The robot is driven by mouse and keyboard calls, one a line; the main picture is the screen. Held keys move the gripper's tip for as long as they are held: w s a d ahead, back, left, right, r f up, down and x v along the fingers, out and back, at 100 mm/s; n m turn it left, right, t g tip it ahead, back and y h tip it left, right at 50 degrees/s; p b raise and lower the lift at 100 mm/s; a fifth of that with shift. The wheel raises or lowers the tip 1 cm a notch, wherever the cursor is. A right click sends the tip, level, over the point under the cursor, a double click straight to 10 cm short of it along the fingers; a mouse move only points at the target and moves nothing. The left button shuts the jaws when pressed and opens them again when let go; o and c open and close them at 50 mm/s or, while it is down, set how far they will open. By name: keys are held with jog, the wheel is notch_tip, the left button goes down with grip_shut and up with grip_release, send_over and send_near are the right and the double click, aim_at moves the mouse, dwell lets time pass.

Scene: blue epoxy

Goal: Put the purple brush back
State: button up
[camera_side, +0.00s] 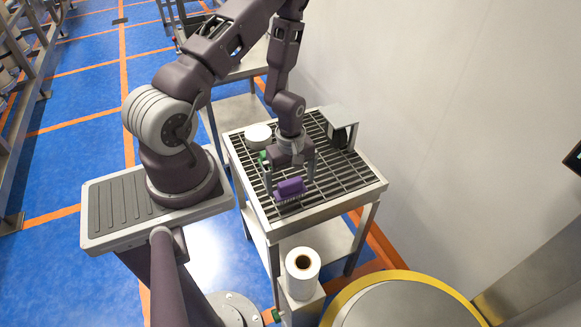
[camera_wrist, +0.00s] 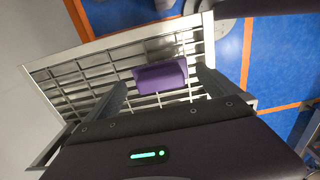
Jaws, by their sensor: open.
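The purple brush (camera_side: 290,187) lies on the slatted metal grate table (camera_side: 345,197), with its bristles showing along its lower edge in the side view. In the wrist view the brush (camera_wrist: 161,77) shows as a plain purple block on the slats. My gripper (camera_side: 290,178) is open and points down just over the brush. Its two fingers stand apart, one toward each end of the brush. In the wrist view the gripper (camera_wrist: 163,84) shows a finger to either side of the brush, with gaps. I cannot tell the exact height above it.
A grey box-like holder (camera_side: 340,117) with a dark inside stands at the table's back right. A white round object (camera_side: 258,134) and a small green object (camera_side: 262,157) are at the left. The front right grate is clear. A white roll (camera_side: 302,262) stands below the table front.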

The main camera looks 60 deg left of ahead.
notch_tip(320, 180, up, 8)
jog(key=shift+w+r, duration=0.1)
jog(key=shift+r, duration=0.1)
notch_tip(320, 180, up, 7)
jog(key=w+d+m+t, duration=0.1)
jog(key=w+d+m, duration=0.1)
jog(key=m, duration=0.1)
notch_tip(320, 180, up, 11)
jog(key=m+t, duration=0.2)
jog(key=m, duration=0.4)
send_over(291, 181)
jog(key=w+d, duration=0.2)
jog(key=d, duration=0.4)
jog(key=s+d+r+m+t, duration=0.1)
jog(key=s+d+r+m, duration=0.2)
jog(key=s+r, duration=0.3)
jog(key=s+d+r+m+t, duration=0.1)
jog(key=s+d+r+m, duration=0.2)
jog(key=s+r+m, duration=0.2)
jog(key=shift+s+d+r+m+t, duration=0.35)
jog(key=shift+s+m, duration=0.15)
jog(key=shift+s, duration=0.1)
